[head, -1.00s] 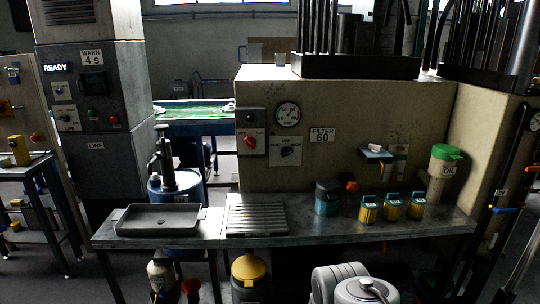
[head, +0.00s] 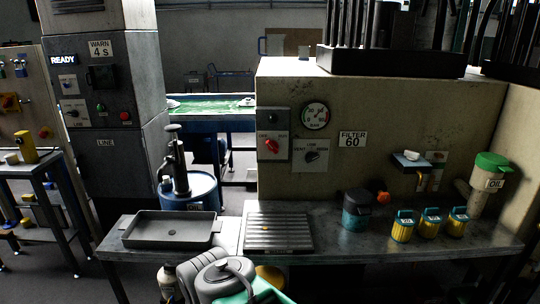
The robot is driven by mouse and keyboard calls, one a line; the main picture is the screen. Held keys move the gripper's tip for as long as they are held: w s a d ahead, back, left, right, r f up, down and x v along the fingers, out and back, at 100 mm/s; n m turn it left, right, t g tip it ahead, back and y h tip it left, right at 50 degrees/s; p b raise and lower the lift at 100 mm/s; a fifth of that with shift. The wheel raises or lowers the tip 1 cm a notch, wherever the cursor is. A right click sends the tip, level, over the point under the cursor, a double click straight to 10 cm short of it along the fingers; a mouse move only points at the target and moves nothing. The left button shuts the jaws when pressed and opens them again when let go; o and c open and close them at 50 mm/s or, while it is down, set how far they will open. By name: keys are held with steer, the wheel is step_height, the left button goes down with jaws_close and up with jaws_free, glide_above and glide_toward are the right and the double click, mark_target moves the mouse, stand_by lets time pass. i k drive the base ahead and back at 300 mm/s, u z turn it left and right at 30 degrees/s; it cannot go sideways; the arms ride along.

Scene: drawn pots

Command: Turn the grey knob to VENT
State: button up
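A dark grey knob (head: 312,157) sits on a small light panel on the front of the beige machine. Small labels surround it; VENT appears to be at its left. I cannot tell for sure which label the knob points at. A red knob (head: 271,146) is on the panel just left of it, and a round gauge (head: 315,116) is above. Pale rounded parts of my arm show at the bottom, well below and in front of the knob. My gripper's fingers are not visible, and nothing touches the knob.
A metal bench (head: 345,243) runs below the knob. A blue drum (head: 190,190) stands behind the bench.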

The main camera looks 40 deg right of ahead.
mark_target(309, 156)
steer(key=z, duration=0.15)
steer(key=i, duration=0.9)
steer(key=z, duration=0.75)
steer(key=i, duration=0.3)
steer(key=z, duration=0.25)
